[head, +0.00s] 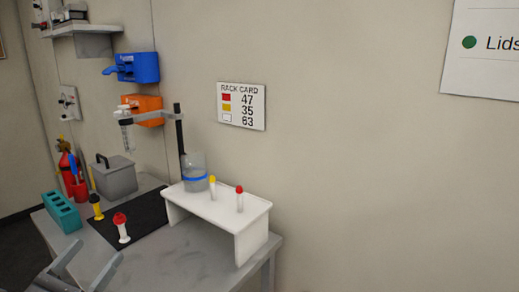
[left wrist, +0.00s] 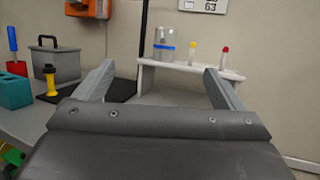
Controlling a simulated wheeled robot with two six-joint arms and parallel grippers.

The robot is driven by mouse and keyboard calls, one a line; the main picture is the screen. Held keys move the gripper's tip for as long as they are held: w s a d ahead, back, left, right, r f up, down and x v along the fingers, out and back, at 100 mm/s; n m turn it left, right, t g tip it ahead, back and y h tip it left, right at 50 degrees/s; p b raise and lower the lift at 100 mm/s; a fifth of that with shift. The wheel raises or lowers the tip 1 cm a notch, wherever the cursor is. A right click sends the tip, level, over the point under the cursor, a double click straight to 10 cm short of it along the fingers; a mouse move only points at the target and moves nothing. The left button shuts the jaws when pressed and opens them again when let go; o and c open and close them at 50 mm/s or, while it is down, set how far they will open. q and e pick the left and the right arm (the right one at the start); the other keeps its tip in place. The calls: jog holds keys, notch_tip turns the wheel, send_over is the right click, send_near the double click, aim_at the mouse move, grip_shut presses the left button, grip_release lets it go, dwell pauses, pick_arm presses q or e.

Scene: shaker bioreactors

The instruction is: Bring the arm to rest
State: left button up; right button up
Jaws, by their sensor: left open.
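My left gripper (head: 97,256) is at the lower left of the head view, over the near part of the grey table (head: 190,262). Its two grey fingers are spread apart with nothing between them. In the left wrist view the open fingers (left wrist: 158,82) point toward the white stand and the wall, apart from the objects. My right gripper is in neither view.
A white stand (head: 250,218) bears a blue-banded beaker (head: 194,172) and yellow- and red-topped tubes. A red-topped piece (head: 122,228) and a yellow-and-black piece (head: 96,206) stand near the gripper. A teal rack (head: 62,211) and grey box (head: 116,180) are left.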

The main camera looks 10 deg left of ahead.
pick_arm(q)
jog(key=s+a+f+n+g+y, duration=0.5)
jog(key=f+n, duration=0.3)
jog(key=n, duration=0.5)
jog(key=s+a+f+n+g+y, duration=0.2)
jog(key=f+n+g+y, duration=0.2)
jog(key=f+n+y, duration=0.65)
jog(key=s+d+f+n+g+h, duration=0.9)
jog(key=s+d+f+n+h, duration=0.3)
jog(key=d+n, duration=0.35)
notch_tip(320, 180, down, 23)
jog(key=a+m+y+p, duration=0.1)
jog(key=a+p, duration=0.1)
jog(key=s+d+f+g+p, duration=0.1)
jog(key=s+f+g, duration=0.1)
jog(key=s+f, duration=1.1)
jog(key=shift+s+f+p, duration=0.2)
jog(key=shift+s+p, duration=0.2)
jog(key=shift+s, duration=0.85)
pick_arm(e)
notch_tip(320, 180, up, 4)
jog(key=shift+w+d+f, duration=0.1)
